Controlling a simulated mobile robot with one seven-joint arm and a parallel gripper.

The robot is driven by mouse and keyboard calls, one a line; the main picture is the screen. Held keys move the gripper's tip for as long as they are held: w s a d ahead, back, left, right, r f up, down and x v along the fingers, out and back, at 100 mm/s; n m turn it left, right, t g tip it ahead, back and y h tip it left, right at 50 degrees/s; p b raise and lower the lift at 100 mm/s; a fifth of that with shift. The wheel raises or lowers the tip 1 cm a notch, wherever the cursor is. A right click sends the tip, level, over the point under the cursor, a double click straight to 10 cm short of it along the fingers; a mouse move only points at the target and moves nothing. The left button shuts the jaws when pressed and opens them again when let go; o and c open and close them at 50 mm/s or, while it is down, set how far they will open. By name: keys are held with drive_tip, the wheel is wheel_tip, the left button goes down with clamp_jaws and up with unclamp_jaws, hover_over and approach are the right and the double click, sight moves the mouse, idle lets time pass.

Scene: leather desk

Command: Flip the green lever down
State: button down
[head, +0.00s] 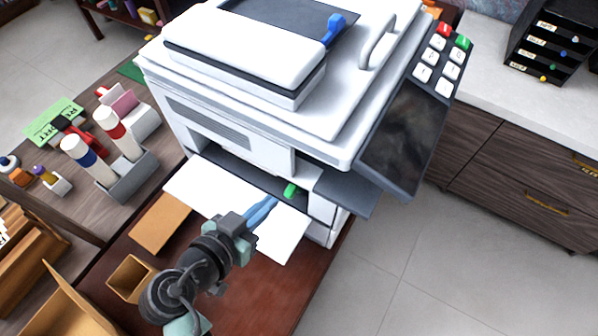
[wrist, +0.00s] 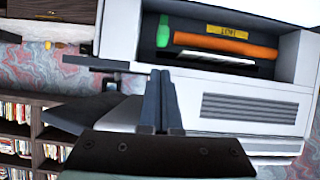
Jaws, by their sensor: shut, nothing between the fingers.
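The green lever (head: 290,190) sits at the front opening of the white printer (head: 250,135), above the sheet of white paper. In the wrist view the green lever (wrist: 163,30) stands along the left side of the opening, just beyond my fingertips. My gripper (head: 272,201) points at the opening from the front, with its blue fingers close to the lever. In the wrist view my gripper (wrist: 159,76) is shut with its fingers together and empty. I cannot tell whether the fingertips touch the lever.
An orange bar (wrist: 225,46) and a yellow label (wrist: 227,33) show inside the opening. White paper (head: 205,192) sticks out below. The printer's dark screen panel (head: 402,130) overhangs at right. A grey holder with markers (head: 128,180) stands at left. Boxes lie at lower left.

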sight(291, 187)
drive_tip(key=p+x, duration=0.2)
drive_tip(key=x, duration=0.8)
drive_tip(key=shift+p, duration=0.4)
drive_tip(key=shift+a+f+b, duration=0.1)
drive_tip(key=shift+b, duration=0.2)
